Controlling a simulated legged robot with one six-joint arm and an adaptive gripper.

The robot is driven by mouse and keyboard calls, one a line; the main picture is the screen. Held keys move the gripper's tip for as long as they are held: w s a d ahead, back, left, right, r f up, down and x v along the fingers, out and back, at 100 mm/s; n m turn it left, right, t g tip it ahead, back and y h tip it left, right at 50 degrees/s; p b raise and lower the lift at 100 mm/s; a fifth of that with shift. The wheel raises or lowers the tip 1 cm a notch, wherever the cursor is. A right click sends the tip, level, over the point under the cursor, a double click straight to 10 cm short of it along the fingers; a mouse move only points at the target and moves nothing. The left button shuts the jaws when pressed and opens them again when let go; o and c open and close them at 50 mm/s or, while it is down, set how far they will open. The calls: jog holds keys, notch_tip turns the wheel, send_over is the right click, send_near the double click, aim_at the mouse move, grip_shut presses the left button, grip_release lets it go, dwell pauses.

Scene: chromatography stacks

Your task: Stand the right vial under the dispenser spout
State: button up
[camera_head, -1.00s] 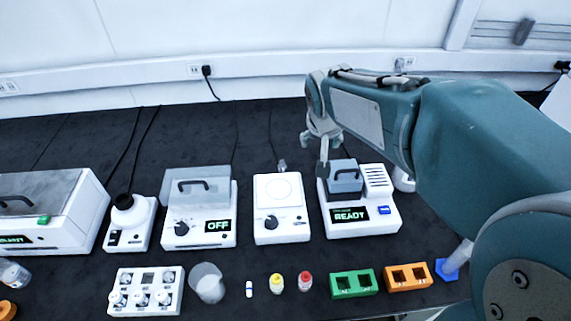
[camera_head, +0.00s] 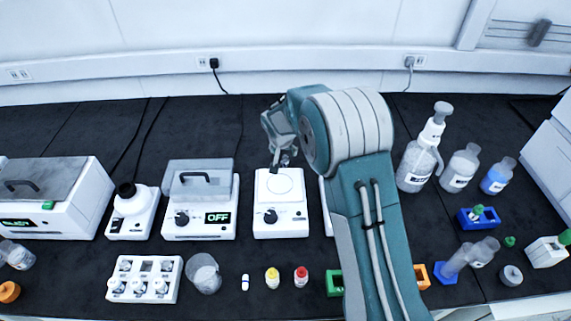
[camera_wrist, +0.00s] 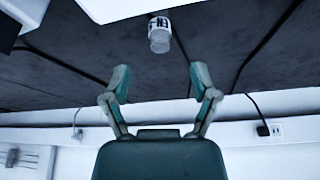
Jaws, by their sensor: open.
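The dispenser (camera_head: 414,165), a clear bottle with a white pump head and a spout on its right side, stands at the back right in the head view. The bench under its spout looks bare. A yellow-capped vial (camera_head: 272,279) and a red-capped vial (camera_head: 301,277) stand side by side at the front; I cannot tell whether the right vial is the red-capped one. My gripper (camera_head: 279,162) hangs above the back of the white hotplate, far from both. In the wrist view my gripper (camera_wrist: 160,70) is open and empty; a labelled white container (camera_wrist: 160,34) shows beyond the fingers.
My arm covers much of the middle right, including part of the green block (camera_head: 334,284). A white vial rack (camera_head: 126,297) and a beaker (camera_head: 204,273) stand front left. Bottles (camera_head: 461,168) stand right of the dispenser. A blue holder (camera_head: 478,219) lies in front of them.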

aim_at(285, 162)
jog(key=x, duration=0.9)
jog(key=shift+s+a+f, duration=0.1)
jog(key=shift+s+a, duration=0.05)
jog(key=c, duration=0.9)
jog(key=shift+c, duration=0.4)
